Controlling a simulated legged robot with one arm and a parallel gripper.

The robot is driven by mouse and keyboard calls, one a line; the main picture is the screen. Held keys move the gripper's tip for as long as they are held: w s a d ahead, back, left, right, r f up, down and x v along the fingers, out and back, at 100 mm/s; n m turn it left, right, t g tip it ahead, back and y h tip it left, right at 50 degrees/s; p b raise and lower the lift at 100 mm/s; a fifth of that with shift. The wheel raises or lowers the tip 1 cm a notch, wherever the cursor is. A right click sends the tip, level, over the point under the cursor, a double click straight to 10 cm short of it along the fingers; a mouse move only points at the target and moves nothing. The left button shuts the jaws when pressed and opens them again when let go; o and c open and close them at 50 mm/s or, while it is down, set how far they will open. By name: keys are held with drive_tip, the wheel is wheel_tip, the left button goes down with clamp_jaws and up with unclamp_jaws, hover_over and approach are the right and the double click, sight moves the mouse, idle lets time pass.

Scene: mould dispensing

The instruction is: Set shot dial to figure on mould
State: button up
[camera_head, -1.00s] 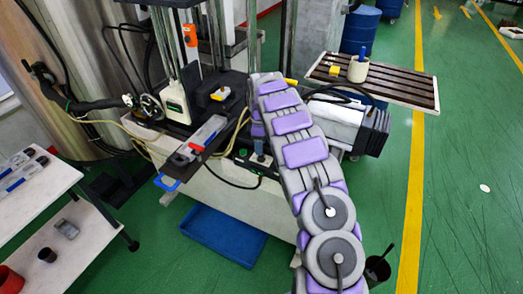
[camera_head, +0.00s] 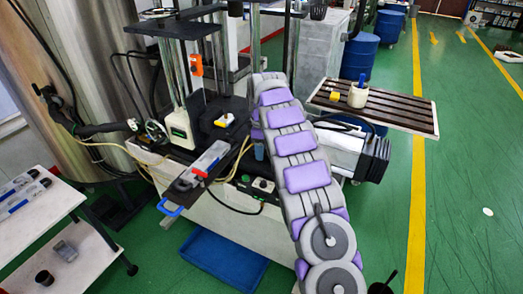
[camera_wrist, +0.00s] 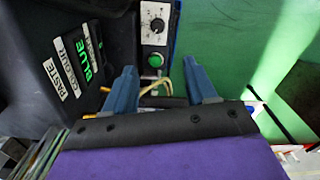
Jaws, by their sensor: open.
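A shot dial (camera_wrist: 157,25), a round black knob with a light mark on a white scale, is on a panel at the top of the wrist view. A green button (camera_wrist: 155,60) is below it. My gripper (camera_wrist: 161,82) is open, with two blue fingers apart, below the dial in the picture and not touching it. A small control box with a green button and a dark knob (camera_head: 262,184) shows in the head view. No figure on a mould is readable in either view.
A black housing (camera_wrist: 85,70) with PASTE and COLOUR labels and a green BLUE display is left of the dial. A yellowish cable passes between the fingers. In the head view, a blue tray (camera_head: 222,262) lies on the floor and a white shelf unit (camera_head: 40,215) stands left.

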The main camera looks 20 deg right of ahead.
drive_tip(key=n, duration=0.6)
drive_tip(key=b, duration=0.4)
approach(263, 182)
drive_tip(key=shift+n, duration=0.4)
wheel_tip(263, 182, down, 9)
drive_tip(key=shift+d+r, duration=0.1)
drive_tip(key=shift+r, duration=0.05)
drive_tip(key=c, duration=1)
drive_tip(key=shift+c, duration=0.2)
